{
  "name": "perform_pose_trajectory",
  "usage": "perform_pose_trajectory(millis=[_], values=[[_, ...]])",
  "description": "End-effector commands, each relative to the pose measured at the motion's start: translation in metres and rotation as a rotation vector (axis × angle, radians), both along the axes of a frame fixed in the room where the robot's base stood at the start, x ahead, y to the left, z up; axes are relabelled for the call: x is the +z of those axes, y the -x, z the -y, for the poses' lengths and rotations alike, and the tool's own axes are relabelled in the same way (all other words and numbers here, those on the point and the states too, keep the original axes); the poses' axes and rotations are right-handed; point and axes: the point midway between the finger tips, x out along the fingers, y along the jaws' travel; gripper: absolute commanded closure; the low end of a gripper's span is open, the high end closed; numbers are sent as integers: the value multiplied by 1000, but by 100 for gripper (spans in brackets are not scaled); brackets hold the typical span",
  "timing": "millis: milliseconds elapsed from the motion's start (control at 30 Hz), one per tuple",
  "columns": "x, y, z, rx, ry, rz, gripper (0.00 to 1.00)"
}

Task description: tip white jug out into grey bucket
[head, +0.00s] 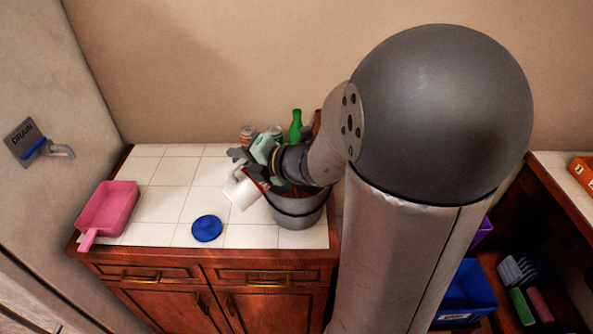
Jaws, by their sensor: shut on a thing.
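The white jug (240,190) is tilted over, just left of the grey bucket (298,214) and close to its rim. My gripper (256,175) is at the jug's upper right side and is shut on it. The exact hold is small and partly covered by my wrist. The grey bucket stands near the right end of the white tiled counter. My arm covers part of its opening, so its contents are mostly hidden. I cannot tell whether anything is flowing from the jug.
A blue round lid (207,228) and a pink dustpan-like tray (108,208) lie on the counter to the left. Cans (247,134), a pale green container (263,147) and a green bottle (296,125) stand behind my gripper. The tiles at centre left are clear.

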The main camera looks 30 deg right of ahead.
Motion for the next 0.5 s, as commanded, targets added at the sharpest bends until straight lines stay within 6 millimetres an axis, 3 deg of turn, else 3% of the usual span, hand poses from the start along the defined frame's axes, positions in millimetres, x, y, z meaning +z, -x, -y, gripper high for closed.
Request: perform_pose_trajectory(millis=[500], values=[[1,-1,4,-1,-24,-5,100]])
